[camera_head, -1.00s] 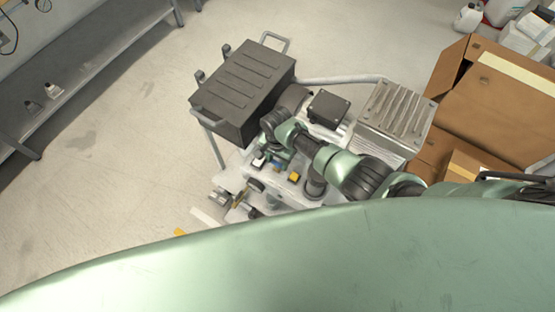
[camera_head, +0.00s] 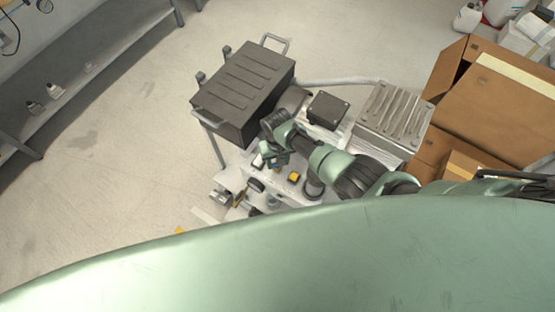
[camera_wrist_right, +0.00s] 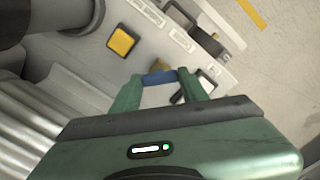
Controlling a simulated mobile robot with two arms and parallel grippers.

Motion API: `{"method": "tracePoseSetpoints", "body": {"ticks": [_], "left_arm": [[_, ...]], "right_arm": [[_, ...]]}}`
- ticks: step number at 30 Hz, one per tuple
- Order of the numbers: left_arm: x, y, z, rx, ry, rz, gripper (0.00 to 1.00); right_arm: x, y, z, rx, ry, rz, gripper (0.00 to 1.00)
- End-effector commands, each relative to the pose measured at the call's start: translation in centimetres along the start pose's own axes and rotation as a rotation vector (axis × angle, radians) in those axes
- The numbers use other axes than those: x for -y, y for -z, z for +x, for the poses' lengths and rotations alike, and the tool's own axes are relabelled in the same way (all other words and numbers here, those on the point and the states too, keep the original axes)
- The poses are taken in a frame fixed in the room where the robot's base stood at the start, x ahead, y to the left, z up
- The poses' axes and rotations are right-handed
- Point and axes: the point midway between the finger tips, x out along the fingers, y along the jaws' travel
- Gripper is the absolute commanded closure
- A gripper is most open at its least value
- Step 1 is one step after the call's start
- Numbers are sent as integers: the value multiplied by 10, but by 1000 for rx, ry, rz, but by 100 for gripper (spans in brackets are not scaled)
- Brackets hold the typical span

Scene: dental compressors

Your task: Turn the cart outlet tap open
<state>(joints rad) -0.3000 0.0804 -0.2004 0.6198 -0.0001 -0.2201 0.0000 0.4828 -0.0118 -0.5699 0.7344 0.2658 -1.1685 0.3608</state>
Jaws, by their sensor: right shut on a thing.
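The cart (camera_head: 345,135) stands in the middle of the head view, with small fittings on its near-left end. My right gripper (camera_wrist_right: 158,78) is shut on a blue handle (camera_wrist_right: 159,77), which appears to be the tap's lever. The handle lies crosswise between the two green fingertips. The tap body beneath it is mostly hidden, so I cannot tell how far it is turned. In the head view my right gripper (camera_head: 272,160) is over the fittings, partly hidden by its own wrist. My left gripper is not in view.
A yellow square button (camera_wrist_right: 122,40) is close to the gripper, beside white labels. A dark ribbed box (camera_head: 245,90) sits at the cart's far left and a finned metal block (camera_head: 395,115) at its right. Cardboard boxes (camera_head: 500,105) stand right.

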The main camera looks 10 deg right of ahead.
Motion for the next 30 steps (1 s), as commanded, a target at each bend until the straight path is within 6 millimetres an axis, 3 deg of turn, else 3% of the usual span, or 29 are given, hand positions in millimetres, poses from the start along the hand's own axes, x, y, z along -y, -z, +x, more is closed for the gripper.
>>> {"method": "tracePoseSetpoints", "body": {"ticks": [18, 30], "left_arm": [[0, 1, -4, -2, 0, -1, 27], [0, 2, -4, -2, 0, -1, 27]], "right_arm": [[1, 0, 0, -1, 1, -545, 97], [0, 1, 0, -1, 0, -720, 97]]}}
